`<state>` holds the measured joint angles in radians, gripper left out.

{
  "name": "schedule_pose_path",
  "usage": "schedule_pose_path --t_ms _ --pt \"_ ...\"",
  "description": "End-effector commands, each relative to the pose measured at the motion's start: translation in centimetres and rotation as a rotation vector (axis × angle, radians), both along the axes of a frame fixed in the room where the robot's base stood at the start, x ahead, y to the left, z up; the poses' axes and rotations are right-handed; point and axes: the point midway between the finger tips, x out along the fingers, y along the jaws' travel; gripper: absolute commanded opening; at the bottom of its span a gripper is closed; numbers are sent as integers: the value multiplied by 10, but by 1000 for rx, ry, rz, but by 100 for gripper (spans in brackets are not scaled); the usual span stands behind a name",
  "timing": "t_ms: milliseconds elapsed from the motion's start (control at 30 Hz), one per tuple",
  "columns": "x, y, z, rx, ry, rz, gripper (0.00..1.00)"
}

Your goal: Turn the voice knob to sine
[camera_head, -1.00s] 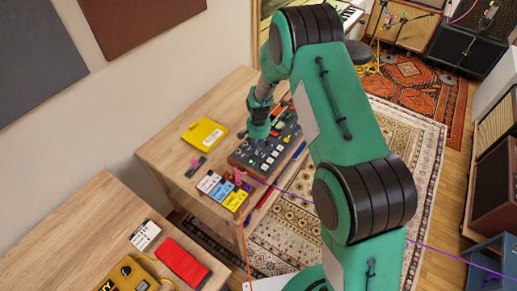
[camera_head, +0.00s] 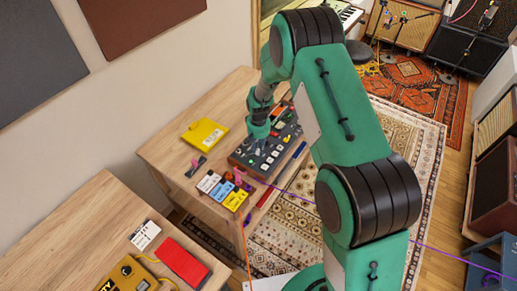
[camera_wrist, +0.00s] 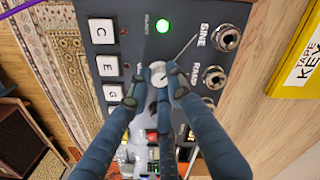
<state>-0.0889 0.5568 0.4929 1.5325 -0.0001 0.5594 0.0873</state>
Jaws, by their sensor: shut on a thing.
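The voice knob (camera_wrist: 157,72) is a small pale round knob on a dark grey synth panel (camera_wrist: 190,15). In the wrist view my gripper (camera_wrist: 159,84) is shut on it, with its blue-grey fingers around the knob and hiding part of it. A thin line runs from near the knob toward the printed word SINE (camera_wrist: 202,36). A label that seems to read RAMP (camera_wrist: 212,76) is below it. The exact pointer position is hard to tell. In the head view my gripper (camera_head: 257,143) is low over the panel (camera_head: 279,149), and the knob is hidden.
A lit green button (camera_wrist: 163,26) and square note keys (camera_wrist: 102,31) are near my fingers, with metal jacks (camera_wrist: 229,38) beside the labels. A yellow box (camera_head: 205,133) and small colored pedals (camera_head: 222,189) share the wooden table (camera_head: 160,150). A purple cable (camera_head: 310,201) crosses the floor.

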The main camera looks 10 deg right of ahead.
Motion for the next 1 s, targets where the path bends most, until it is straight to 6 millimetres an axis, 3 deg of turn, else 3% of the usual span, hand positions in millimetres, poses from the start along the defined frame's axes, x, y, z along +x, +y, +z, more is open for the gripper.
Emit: schedule_pose_path --t_ms 133,167,233,667,1000 --pt "0 1 1 1 -1 0 0" --pt "0 1 1 1 -1 0 23" --pt "0 1 1 1 -1 -1 37" --pt "1 0 3 0 -1 -1 38" --pt "2 0 39 1 -3 -1 38"
